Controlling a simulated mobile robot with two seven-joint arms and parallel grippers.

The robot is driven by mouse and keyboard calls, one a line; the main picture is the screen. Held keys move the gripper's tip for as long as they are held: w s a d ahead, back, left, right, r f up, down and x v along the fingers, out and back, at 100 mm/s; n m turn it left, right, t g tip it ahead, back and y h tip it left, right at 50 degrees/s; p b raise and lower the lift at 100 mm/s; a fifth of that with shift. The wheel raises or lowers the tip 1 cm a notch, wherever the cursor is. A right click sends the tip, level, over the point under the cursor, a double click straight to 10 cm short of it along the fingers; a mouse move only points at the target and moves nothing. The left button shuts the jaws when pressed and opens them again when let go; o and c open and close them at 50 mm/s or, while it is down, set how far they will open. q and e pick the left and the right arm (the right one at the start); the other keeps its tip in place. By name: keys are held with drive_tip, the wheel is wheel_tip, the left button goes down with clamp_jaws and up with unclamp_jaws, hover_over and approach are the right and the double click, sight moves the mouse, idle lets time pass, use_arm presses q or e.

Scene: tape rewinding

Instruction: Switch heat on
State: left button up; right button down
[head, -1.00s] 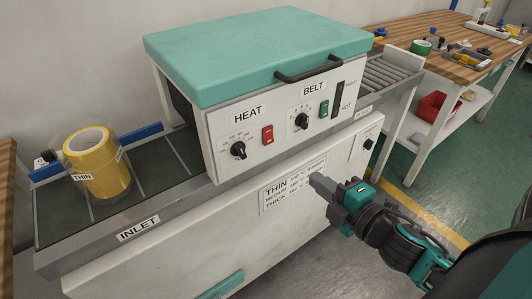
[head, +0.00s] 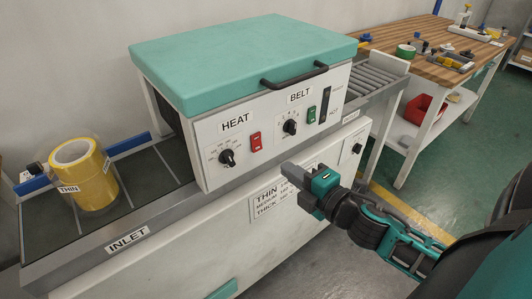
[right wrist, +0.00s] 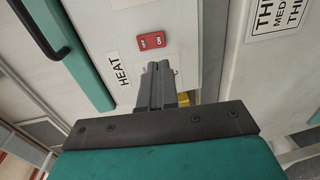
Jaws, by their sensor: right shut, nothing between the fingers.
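In the right wrist view the red switch (right wrist: 151,40) shows ON and OFF marks, just beyond my fingertips. My right gripper (head: 290,168) is shut and empty, in front of the machine below and right of the switch. In the right wrist view its fingers (right wrist: 158,70) point toward the panel, apart from the switch. My left gripper is not in view.
The teal lid (head: 245,60) with a black handle (head: 294,76) covers the machine. A green belt switch (head: 311,114) and belt knob (head: 290,127) sit to the right. A yellow tape roll (head: 83,175) stands on the inlet belt. A wooden workbench (head: 425,55) is at back right.

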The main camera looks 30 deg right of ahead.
sight(258, 149)
drive_tip(key=w, duration=0.7)
drive_tip(key=shift+w+a+f, duration=0.2)
drive_tip(key=shift+a+f, duration=0.05)
drive_tip(key=shift+f, duration=0.15)
drive_tip(key=shift+w+a+f, duration=0.1)
drive_tip(key=shift+w+f, duration=0.05)
drive_tip(key=shift+w, duration=0.7)
drive_tip(key=shift+w+f+b, duration=0.1)
drive_tip(key=shift+f+b, duration=0.1)
drive_tip(key=shift+b, duration=0.65)
drive_tip(key=shift+r, duration=0.15)
